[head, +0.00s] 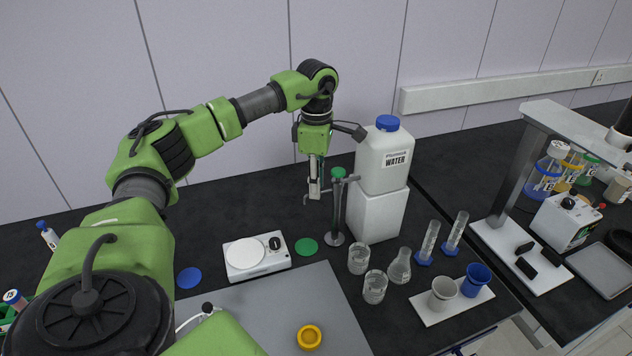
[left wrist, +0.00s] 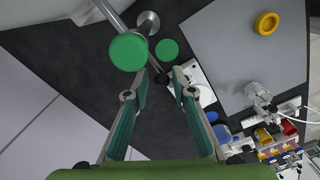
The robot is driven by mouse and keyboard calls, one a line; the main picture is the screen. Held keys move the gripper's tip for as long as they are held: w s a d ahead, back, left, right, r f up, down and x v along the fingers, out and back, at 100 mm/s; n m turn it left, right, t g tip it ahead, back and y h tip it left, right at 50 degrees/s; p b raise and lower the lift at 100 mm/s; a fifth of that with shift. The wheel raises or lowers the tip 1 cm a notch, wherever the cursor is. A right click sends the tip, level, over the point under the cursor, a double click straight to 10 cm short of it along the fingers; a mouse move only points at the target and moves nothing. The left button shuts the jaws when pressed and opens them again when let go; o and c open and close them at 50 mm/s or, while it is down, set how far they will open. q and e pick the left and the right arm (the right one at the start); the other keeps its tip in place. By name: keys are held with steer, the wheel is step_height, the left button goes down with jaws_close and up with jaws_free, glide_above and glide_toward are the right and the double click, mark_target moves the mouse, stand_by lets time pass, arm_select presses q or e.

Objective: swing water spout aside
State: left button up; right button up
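The water spout (head: 348,180) is a thin metal pipe on an upright post with a green cap (head: 338,172). It reaches left from beside the white water container (head: 386,160), its outer end bent down. My left gripper (head: 315,192) points down at the outer part of the spout. Whether a finger touches the pipe cannot be told. My right gripper is in neither view.
A white hotplate (head: 257,256) and a green disc (head: 306,246) lie left of the post. Two beakers (head: 358,260), a flask (head: 399,266) and two cylinders (head: 428,240) stand front right. A grey mat (head: 285,310) bears a yellow ring (head: 309,337).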

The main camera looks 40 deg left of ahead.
arm_select(q)
steer(key=shift+w+a, duration=0.1)
steer(key=shift+w, duration=0.05)
steer(key=shift+w+a+p, duration=0.35)
steer(key=shift+w+a, duration=0.3)
steer(key=shift+a, duration=0.2)
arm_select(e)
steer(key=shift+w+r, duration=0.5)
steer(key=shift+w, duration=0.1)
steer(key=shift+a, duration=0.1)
arm_select(q)
steer(key=shift+w+a+p, duration=0.2)
steer(key=shift+w+a, duration=0.05)
steer(key=shift+w, duration=0.2)
steer(key=shift+w+a+p, duration=0.2)
steer(key=shift+w, duration=0.25)
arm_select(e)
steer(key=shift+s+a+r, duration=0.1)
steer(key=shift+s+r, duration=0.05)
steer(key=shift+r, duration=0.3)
